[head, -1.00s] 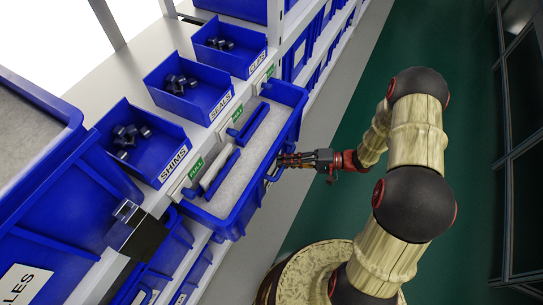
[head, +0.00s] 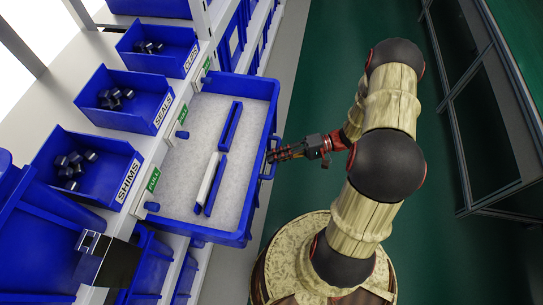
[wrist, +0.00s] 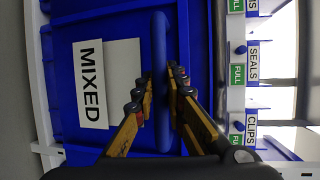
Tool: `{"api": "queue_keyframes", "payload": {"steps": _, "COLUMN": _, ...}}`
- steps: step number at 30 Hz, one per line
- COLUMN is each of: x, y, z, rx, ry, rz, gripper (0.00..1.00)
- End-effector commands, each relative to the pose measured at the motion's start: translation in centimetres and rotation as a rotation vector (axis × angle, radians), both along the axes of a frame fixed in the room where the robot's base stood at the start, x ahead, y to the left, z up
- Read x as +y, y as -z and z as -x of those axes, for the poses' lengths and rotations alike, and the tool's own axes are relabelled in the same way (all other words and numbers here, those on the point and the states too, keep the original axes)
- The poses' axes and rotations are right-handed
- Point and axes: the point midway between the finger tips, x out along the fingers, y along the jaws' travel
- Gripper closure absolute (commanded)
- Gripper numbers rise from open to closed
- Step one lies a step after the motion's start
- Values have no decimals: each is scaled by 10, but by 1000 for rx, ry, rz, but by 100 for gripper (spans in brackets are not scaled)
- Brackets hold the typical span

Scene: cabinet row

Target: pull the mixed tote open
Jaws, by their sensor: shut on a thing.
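The mixed tote (head: 252,208) is a blue drawer-like bin with a pale grey inside, standing well out from the shelf row in the head view. Blue bars (head: 230,126) and a white piece (head: 208,178) lie in it. Its front shows a white MIXED label (wrist: 89,84) in the wrist view. My gripper (head: 274,155) is at the middle of the tote's front, shut on the blue handle (wrist: 160,65). In the wrist view the fingers (wrist: 160,95) lie on both sides of the handle bar. Part of the handle is hidden by the fingers in the head view.
Open blue bins marked SHIMS (head: 90,165), SEALS (head: 124,98) and CLIPS (head: 160,46) stand on the shelf behind the tote, holding dark parts. Green floor (head: 335,65) is free to the right. Dark-framed cabinets (head: 490,110) stand at the far right.

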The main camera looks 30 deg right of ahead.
Motion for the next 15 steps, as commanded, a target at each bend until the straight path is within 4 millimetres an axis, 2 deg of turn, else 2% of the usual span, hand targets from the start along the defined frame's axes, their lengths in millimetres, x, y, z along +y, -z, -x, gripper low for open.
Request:
{"api": "queue_keyframes", "payload": {"steps": 9, "x": 0, "y": 1, "z": 1, "rx": 0, "ry": -1, "rz": 3, "gripper": 100}}
{"api": "queue_keyframes", "payload": {"steps": 10, "x": 0, "y": 1, "z": 1, "rx": 0, "ry": -1, "rz": 3, "gripper": 87}}
{"api": "queue_keyframes", "payload": {"steps": 15, "x": 0, "y": 1, "z": 0, "rx": 1, "ry": -1, "rz": 2, "gripper": 77}}
